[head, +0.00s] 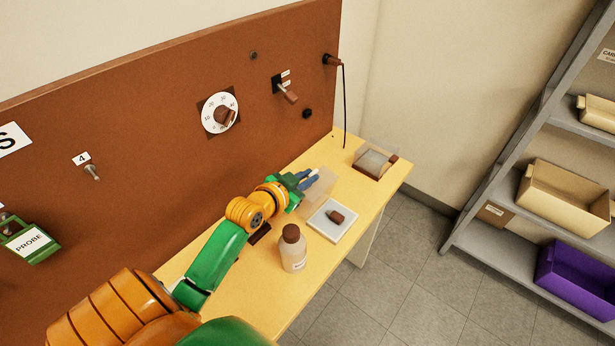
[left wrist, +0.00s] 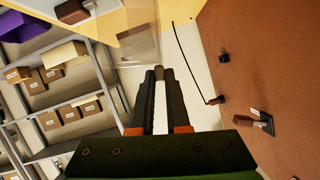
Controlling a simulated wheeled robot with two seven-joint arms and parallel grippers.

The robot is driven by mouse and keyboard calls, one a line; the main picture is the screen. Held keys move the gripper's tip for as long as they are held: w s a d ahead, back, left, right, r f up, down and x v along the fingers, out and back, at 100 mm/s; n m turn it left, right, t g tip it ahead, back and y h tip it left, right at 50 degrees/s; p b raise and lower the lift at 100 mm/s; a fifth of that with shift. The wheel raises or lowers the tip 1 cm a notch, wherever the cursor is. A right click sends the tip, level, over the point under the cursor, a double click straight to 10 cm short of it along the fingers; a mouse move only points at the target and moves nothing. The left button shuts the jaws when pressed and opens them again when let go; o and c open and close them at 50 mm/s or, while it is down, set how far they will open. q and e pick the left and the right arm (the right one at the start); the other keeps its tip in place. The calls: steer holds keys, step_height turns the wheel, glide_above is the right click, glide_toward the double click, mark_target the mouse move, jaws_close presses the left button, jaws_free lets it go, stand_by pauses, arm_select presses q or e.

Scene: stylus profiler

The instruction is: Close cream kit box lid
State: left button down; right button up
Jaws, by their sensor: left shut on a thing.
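A clear, pale box-like thing (head: 320,186) stands on the yellow table beside my left gripper; I take it for the kit box with its lid, but its outline is faint. In the left wrist view a see-through panel (left wrist: 132,46) shows beyond the fingers. My left gripper (head: 312,178) is at this clear thing, low over the table. Its fingers (left wrist: 159,78) are close together on a small brown piece (left wrist: 158,71), which looks like a tab or knob of the lid. Whether the lid is tilted or flat I cannot tell. My right gripper is not in view.
A white tray (head: 321,225) with a brown knob and a brown-capped bottle (head: 292,254) stand near the front edge. A brown-framed box (head: 368,168) is at the far end. The brown panel (head: 150,150) with dial and switches rises behind. Shelves (head: 492,240) stand right.

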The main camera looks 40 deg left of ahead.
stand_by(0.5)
arm_select(q)
steer(key=c, duration=0.9)
jaws_free()
steer(key=shift+r, duration=0.1)
steer(key=shift+s+r+p, duration=0.2)
steer(key=shift+s+p, duration=0.15)
steer(key=shift+p, duration=0.15)
steer(key=p+v, duration=0.4)
steer(key=v, duration=0.3)
steer(key=shift+s+a+p, duration=0.15)
steer(key=shift+s+p, duration=0.05)
steer(key=shift+p, duration=0.15)
